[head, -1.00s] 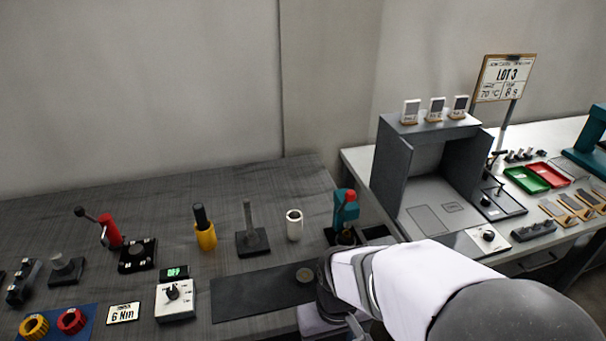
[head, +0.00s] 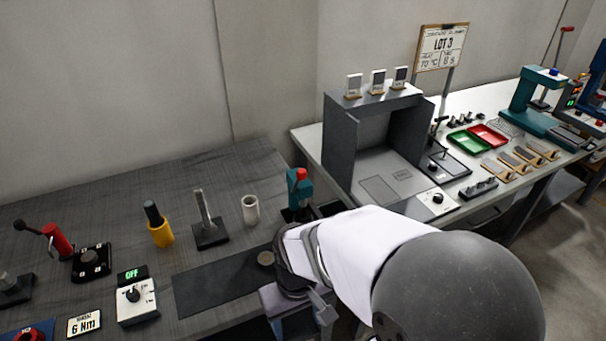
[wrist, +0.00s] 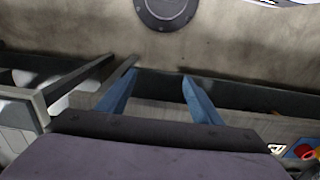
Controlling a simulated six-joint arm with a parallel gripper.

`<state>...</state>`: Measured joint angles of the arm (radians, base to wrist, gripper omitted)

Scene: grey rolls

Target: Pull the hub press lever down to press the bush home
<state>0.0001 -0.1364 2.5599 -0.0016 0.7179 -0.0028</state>
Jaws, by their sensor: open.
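At the far right of the head view stands a teal press (head: 533,108) on the white bench. Beside it, cut by the picture edge, is a blue machine with a green display and a raised lever with a red knob (head: 567,30). I cannot tell which is the hub press, and I cannot make out a bush. My gripper (wrist: 157,86) is open in the wrist view, its two blue fingers apart with nothing between them. In the head view it hangs low at the front edge of the dark bench, far from the presses.
The dark bench (head: 120,215) holds a red lever device (head: 57,240), a white cup (head: 250,210) and a teal tool with a red top (head: 300,190). A grey booth (head: 345,135), green tray (head: 467,142) and red tray (head: 489,135) stand on the white bench. Floor shows at lower right.

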